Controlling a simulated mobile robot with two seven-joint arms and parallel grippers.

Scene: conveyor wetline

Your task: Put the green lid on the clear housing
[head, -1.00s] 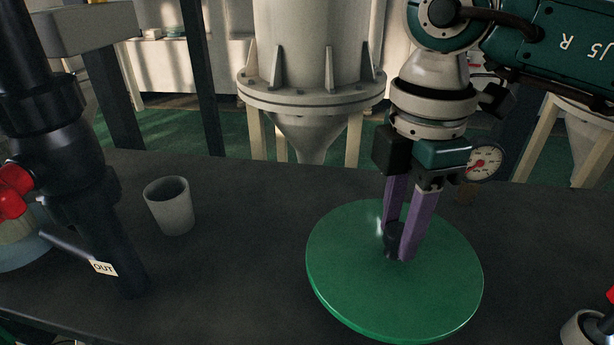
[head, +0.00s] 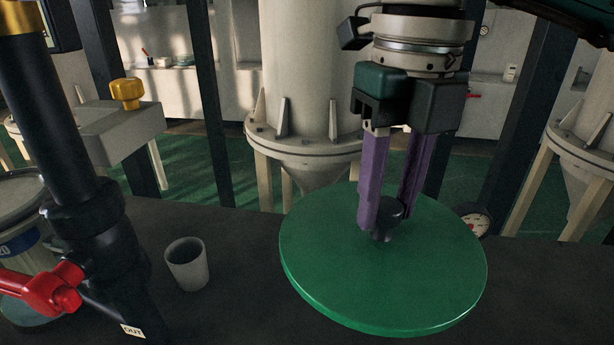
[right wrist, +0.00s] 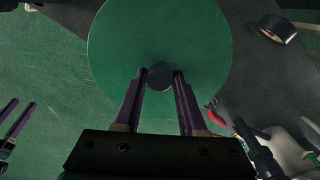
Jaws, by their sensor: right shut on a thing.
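The green lid (head: 385,280) is a wide round disc with a dark knob (head: 388,222) at its centre. My right gripper (head: 383,228) is shut on this knob, its purple fingers reaching down from above. The lid looks held above the dark table, but I cannot tell how high. In the right wrist view the lid (right wrist: 160,45) fills the top middle, with the knob between the fingertips (right wrist: 160,75). My left gripper (right wrist: 20,110) shows at the left edge of the right wrist view, its purple fingers apart and empty. I cannot make out the clear housing in either view.
A grey cup (head: 187,266) stands on the dark table (head: 235,300) left of the lid. A dark pipe with a red valve handle (head: 45,290) rises at the left. A round gauge (head: 474,222) shows behind the lid's right edge. A large hopper (head: 312,90) stands beyond the table.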

